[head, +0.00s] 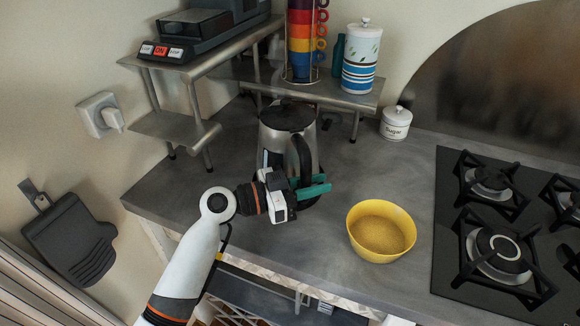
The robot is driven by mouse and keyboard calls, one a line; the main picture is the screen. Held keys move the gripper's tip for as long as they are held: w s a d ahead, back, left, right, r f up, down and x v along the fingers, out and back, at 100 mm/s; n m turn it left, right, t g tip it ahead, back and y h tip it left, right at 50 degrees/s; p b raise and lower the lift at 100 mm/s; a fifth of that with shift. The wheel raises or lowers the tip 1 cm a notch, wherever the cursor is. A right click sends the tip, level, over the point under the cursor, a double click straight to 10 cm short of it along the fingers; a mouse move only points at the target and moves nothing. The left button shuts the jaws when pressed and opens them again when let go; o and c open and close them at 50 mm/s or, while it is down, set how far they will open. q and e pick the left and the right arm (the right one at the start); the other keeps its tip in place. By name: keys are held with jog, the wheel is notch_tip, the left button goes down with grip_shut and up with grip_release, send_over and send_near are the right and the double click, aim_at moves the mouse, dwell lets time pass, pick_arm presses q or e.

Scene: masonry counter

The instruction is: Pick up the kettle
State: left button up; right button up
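The kettle (272,143) is steel with a black lid and a black handle (303,158) on its right side. My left gripper (316,187), with teal fingers, is in front of the kettle at the lower part of the handle. The fingers overlap the handle in the picture. I cannot tell whether they are closed on it. The gripper's body hides the kettle's lower front. My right gripper is not in view.
A yellow bowl (381,231) stands right of the gripper, near the counter's front edge. A black gas hob (448,250) is farther right. A sugar jar (396,123) stands behind. Metal shelves (340,95) hold stacked cups (301,40) and a striped canister (361,60).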

pick_arm(q)
grip_shut()
dwell(1.0)
jog(key=shift+w+r, duration=0.15)
jog(key=shift+r, duration=0.2)
